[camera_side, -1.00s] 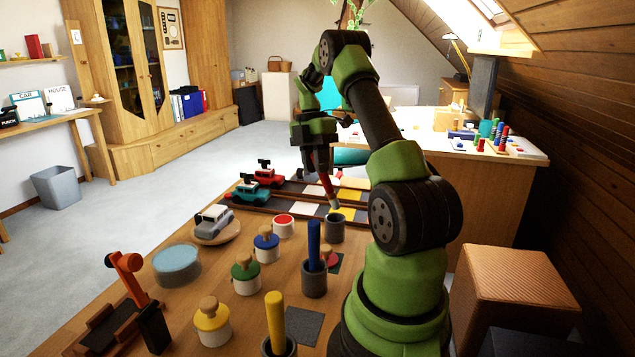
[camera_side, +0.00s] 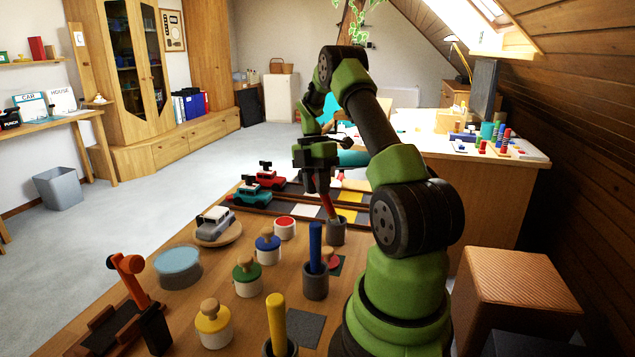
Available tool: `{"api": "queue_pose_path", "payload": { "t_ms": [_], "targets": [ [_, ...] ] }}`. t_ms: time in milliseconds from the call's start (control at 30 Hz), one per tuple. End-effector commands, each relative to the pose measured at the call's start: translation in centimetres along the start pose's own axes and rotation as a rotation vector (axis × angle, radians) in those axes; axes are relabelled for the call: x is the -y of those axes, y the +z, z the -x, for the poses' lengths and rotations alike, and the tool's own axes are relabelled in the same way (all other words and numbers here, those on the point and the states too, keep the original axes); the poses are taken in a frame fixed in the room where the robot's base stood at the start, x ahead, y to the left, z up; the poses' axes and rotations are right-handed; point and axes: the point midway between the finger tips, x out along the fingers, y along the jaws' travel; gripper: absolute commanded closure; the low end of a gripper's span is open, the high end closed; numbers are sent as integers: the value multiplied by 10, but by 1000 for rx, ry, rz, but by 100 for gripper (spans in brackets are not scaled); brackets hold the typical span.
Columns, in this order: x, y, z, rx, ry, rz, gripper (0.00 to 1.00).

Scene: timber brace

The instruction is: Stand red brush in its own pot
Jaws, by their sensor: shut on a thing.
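My gripper (camera_side: 321,168) is shut on the red brush (camera_side: 325,184) and points downward over the far right part of the bench. The brush hangs nearly upright, with its lower end at the mouth of an empty-looking dark grey pot (camera_side: 336,234). I cannot tell how far inside the rim the end is, or whether it touches. The blue brush (camera_side: 315,242) stands in a grey pot (camera_side: 315,284) nearer the camera. The yellow brush (camera_side: 276,318) stands in another pot at the front edge of the picture.
White jars with green (camera_side: 246,272), blue (camera_side: 267,243) and yellow (camera_side: 212,317) lids stand left of the pots. A red-topped jar (camera_side: 284,229) is close to the dark pot. Toy cars (camera_side: 250,195) and a checkered board (camera_side: 348,197) lie beyond.

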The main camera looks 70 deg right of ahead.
Motion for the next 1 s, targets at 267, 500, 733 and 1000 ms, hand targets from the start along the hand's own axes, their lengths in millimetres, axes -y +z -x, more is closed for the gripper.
{"api": "queue_pose_path", "payload": {
  "t_ms": [267, 500, 733, 1000],
  "targets": [
    [0, 0, 0, 0, 0, 0, 52],
    [1, -1, 7, 1, 3, 1, 52],
    [2, -1, 43, 4, 6, 1, 52],
    [2, -1, 78, 2, 1, 2, 52]
  ]
}}
